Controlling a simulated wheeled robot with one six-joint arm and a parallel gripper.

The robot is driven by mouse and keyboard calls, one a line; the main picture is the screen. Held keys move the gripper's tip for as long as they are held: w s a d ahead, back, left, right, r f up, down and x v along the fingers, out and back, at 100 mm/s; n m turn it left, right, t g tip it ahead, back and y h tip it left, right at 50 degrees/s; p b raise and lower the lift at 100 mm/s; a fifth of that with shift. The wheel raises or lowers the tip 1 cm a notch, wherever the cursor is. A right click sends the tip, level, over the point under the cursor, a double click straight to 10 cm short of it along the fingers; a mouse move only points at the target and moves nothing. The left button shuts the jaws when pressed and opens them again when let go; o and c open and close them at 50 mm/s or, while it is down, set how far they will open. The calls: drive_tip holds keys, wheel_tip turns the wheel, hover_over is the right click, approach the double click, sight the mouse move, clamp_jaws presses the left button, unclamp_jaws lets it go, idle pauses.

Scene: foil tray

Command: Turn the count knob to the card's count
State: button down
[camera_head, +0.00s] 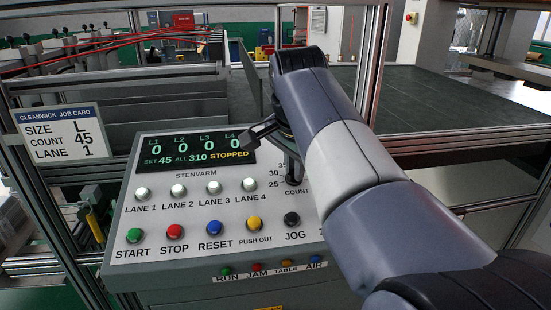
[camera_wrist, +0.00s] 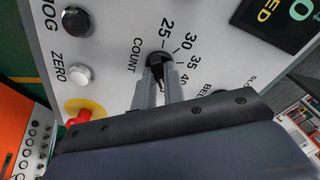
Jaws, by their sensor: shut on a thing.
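The black count knob (camera_wrist: 158,58) sits on the control panel (camera_head: 130,215), with its 25, 30, 35 and 40 marks showing in the wrist view. My gripper (camera_wrist: 160,74) is shut on the knob, one finger on each side, and hides the rest of the dial. A pale pointer line shows between the fingers, toward the hidden part past 40. In the head view my gripper (camera_head: 292,172) covers most of the knob. The job card (camera_head: 57,132) reads size L, count 45, lane 1. The display (camera_head: 195,150) reads set 45, all 310, stopped, with zeros for all lanes.
Below the display are white lane buttons (camera_head: 196,191) and the start (camera_head: 135,235), stop (camera_head: 174,231), reset, push out and jog (camera_head: 292,218) buttons. In the wrist view, a zero button (camera_wrist: 79,74) and a red emergency stop (camera_wrist: 80,116) on yellow lie left of my gripper.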

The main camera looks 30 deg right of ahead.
drive_tip(key=shift+m, duration=0.6)
drive_tip(key=c, duration=1.5)
unclamp_jaws()
drive_tip(key=v, duration=1)
drive_tip(key=shift+s+a+r, duration=0.1)
drive_tip(key=shift+r, duration=0.3)
drive_tip(key=x, duration=1.1)
